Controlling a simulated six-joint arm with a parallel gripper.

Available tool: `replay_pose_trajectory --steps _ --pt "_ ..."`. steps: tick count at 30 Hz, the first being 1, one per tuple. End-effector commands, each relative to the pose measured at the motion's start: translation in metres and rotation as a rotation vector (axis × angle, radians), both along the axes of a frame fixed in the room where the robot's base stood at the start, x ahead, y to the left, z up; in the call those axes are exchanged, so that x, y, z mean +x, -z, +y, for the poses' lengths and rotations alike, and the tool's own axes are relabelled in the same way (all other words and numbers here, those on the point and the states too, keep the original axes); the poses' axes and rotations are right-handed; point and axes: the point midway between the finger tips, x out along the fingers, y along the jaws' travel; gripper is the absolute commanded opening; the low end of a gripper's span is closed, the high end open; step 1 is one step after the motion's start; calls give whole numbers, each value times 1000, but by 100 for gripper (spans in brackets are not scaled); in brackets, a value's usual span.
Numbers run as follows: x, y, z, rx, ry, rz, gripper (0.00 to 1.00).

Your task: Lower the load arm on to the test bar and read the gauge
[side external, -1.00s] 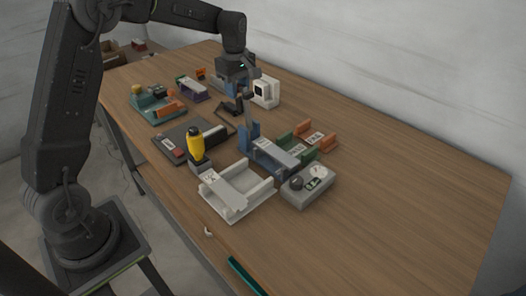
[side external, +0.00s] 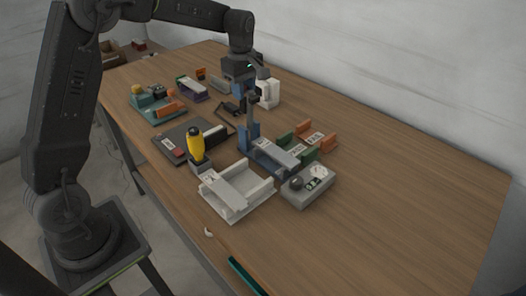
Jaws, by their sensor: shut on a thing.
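My gripper (side external: 252,98) is above the back end of a blue fixture (side external: 249,133), pointing down. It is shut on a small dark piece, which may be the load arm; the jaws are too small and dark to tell. The blue fixture has an upright post at its back end and a pale grey bar (side external: 280,153) lying along it. I cannot tell whether the held piece touches the post. A grey box (side external: 309,194) with a round dial (side external: 319,171) and a dark knob stands just in front of the fixture; the dial's reading is too small to make out.
A white tray-like fixture (side external: 262,192), a yellow bottle-shaped thing (side external: 196,144) and a dark plate (side external: 170,143) stand to the left. Green and orange blocks (side external: 325,142) are close on the right. A white device (side external: 271,90) stands behind my gripper. The right side of the table is clear.

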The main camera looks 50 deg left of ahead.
Motion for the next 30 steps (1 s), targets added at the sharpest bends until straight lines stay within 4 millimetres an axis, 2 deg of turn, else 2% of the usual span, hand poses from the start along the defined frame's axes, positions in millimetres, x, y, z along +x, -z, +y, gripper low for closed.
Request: replay_pose_trajectory --steps 3,30 --pt "0 -1 -10 -5 3 1 0" --pt "0 2 -47 -5 2 3 0"
